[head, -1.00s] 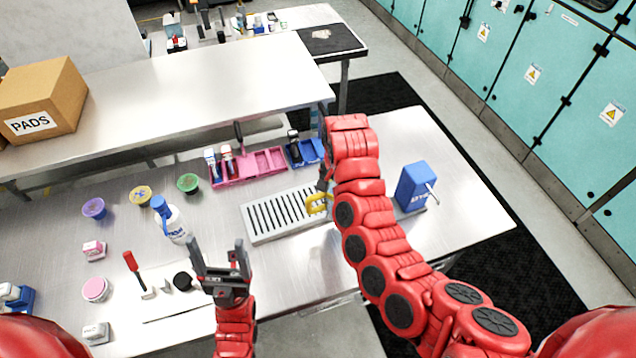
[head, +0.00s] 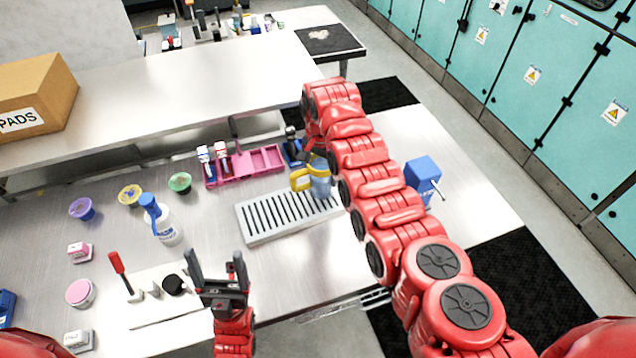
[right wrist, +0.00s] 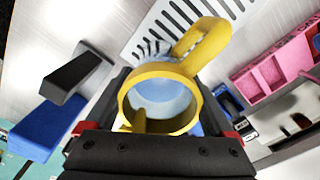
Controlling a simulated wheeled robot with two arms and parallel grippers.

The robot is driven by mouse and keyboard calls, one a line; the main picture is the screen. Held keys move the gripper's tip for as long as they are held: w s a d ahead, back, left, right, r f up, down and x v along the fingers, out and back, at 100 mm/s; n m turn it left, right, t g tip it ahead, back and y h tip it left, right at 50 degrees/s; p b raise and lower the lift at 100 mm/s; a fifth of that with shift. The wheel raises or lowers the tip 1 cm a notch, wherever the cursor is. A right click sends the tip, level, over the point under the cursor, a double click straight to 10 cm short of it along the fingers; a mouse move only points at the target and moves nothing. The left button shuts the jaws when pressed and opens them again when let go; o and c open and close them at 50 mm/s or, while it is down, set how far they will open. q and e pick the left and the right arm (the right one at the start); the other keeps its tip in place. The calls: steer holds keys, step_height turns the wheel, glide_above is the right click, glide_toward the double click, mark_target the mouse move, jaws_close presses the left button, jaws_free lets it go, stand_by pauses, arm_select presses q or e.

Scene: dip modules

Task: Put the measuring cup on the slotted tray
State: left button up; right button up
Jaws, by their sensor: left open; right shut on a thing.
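The measuring cup (head: 321,180) is clear bluish with a yellow rim and handle. My right gripper (head: 312,160) is shut on it and holds it at the right end of the slotted tray (head: 262,236). I cannot tell whether its base touches the tray. In the right wrist view the cup's yellow rim (right wrist: 160,72) faces the camera, between the black fingers, with part of the slotted tray (right wrist: 150,25) behind it. The tray is a light grey plate with dark slots. My left gripper (head: 219,272) is open and empty, in front of the tray.
A pink divided bin (head: 245,168) stands behind the tray, with a blue bin (head: 293,152) beside it. A blue box with a lever (head: 422,175) stands to the right. A spray bottle (head: 165,225) and several small tubs stand to the left.

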steer(key=shift+w+a+f+b, duration=0.3)
steer(key=shift+w+a+b, duration=0.05)
steer(key=shift+b, duration=1.05)
step_height(320, 180, down, 3)
steer(key=shift+b, duration=0.5)
steer(key=shift+r, duration=0.1)
steer(key=o, duration=1.3)
